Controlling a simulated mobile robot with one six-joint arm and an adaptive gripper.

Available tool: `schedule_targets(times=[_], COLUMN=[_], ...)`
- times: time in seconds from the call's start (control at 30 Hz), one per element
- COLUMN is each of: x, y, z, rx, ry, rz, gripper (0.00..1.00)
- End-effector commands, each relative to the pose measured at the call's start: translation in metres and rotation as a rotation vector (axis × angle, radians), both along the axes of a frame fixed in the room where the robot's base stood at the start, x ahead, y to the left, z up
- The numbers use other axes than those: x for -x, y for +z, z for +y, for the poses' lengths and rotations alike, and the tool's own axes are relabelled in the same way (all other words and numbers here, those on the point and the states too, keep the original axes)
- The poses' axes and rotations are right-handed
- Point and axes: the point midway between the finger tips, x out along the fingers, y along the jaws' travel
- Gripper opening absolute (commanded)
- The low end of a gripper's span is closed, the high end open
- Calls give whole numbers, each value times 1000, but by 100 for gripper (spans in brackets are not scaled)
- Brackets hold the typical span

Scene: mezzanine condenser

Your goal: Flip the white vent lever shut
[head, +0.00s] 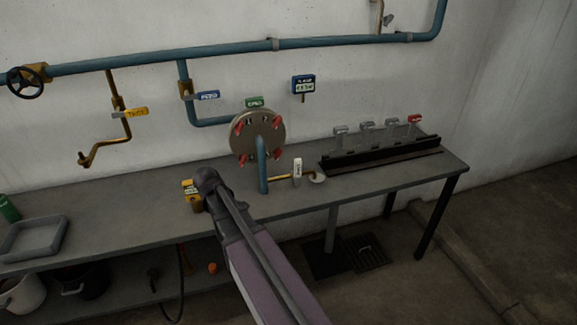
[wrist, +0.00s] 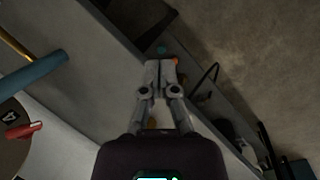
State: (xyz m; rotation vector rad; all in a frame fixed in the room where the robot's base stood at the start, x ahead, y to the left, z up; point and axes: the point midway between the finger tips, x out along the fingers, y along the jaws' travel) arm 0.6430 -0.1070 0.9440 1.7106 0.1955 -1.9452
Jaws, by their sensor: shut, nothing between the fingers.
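The white vent lever (head: 297,168) stands roughly upright in the head view. It sits on a thin brass pipe (head: 280,178) that runs right from the blue standpipe below the round flanged cover. My gripper (wrist: 160,68) is shut and empty in the wrist view, pointing down over the bench's front edge. In the head view my arm reaches up from the bottom to the left of the lever, well apart from it; its fingers cannot be made out there. The lever itself cannot be made out in the wrist view.
The round cover (head: 242,137) with red handles stands left of the lever. A yellow-tagged fitting (head: 190,190) is beside my arm. A black rack (head: 380,155) with several small levers, one red, is to the right. A grey tray (head: 35,238) lies at the bench's left.

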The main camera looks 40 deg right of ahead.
Motion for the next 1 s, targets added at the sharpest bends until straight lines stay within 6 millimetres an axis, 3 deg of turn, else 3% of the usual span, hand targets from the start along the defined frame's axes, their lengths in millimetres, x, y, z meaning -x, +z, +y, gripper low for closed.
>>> schedule_targets(times=[0.03,0.1,0.6,0.8,1.0], x=[-16,-29,-111,-129,-136], y=[6,12,58,72,79], z=[-12,-28,-141,-173,-188], rx=[25,60,264,301,315], ry=[38,98,493,591,638], rz=[21,55,380,495,553], gripper=[0,0,0,0,0])
